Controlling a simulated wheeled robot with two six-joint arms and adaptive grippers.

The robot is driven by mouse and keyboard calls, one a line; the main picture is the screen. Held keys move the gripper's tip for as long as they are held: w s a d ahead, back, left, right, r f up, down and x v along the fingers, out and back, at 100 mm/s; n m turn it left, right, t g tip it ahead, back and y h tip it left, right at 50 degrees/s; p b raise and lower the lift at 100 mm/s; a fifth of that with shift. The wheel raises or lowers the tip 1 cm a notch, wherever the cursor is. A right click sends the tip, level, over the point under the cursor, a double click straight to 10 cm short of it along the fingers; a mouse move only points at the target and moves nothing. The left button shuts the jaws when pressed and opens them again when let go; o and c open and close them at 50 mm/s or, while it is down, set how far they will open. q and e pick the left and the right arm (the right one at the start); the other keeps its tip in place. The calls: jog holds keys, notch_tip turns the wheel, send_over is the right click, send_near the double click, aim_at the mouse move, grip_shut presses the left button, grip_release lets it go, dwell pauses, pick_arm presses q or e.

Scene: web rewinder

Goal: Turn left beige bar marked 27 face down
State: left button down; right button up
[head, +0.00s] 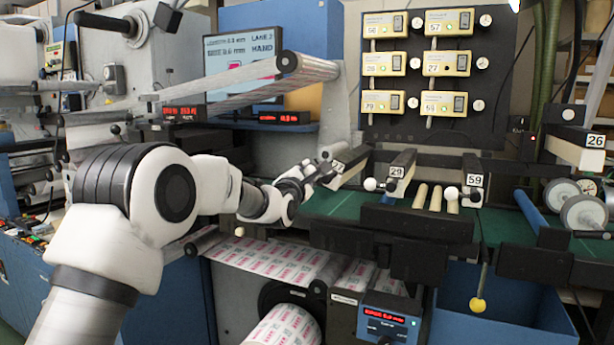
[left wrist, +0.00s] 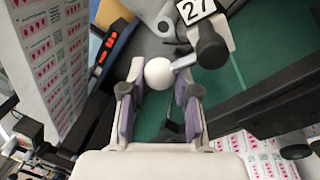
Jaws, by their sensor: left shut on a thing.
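The beige bar marked 27 (head: 350,160) lies at the back left of the green surface, its 27 label facing me. In the left wrist view its number plate (left wrist: 196,9) shows at the top, beside a dark round end. A white ball knob (left wrist: 158,73) on a short metal stem extends from the bar's end. My left gripper (head: 306,174) reaches the near end of the bar. In the left wrist view, its fingers (left wrist: 158,84) are closed around the ball knob. Most of the bar's length is hidden in that view. My right gripper is not in view.
Bars marked 29 (head: 402,165) and 59 (head: 473,176), each with a white knob, stand to the right. A bar marked 26 (head: 575,146) is at far right. A panel (head: 434,95) of numbered beige units rises behind. Printed web (head: 275,257) runs below my left arm.

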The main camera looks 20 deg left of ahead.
pick_arm(q)
jog(key=n+b, duration=0.1)
jog(key=n, duration=0.1)
jog(key=f+n+b, duration=0.1)
jog(key=shift+d+f+n+g, duration=0.1)
jog(key=shift+f+n+g, duration=0.1)
jog(key=shift+n+g, duration=0.15)
jog(key=shift+n+y+b, duration=0.3)
jog(key=shift+n+b, duration=0.1)
jog(key=shift+n, duration=0.15)
jog(key=shift+r, duration=0.1)
jog(key=shift+r, duration=0.1)
jog(key=c, duration=1.2)
grip_release()
jog(key=o, duration=0.5)
jog(key=shift+w+d, duration=0.1)
jog(key=shift+w, duration=0.1)
jog(key=shift+w+d, duration=0.15)
jog(key=shift+d, duration=0.2)
jog(key=shift+s+a+f, duration=0.25)
jog(key=shift+s+a, duration=0.05)
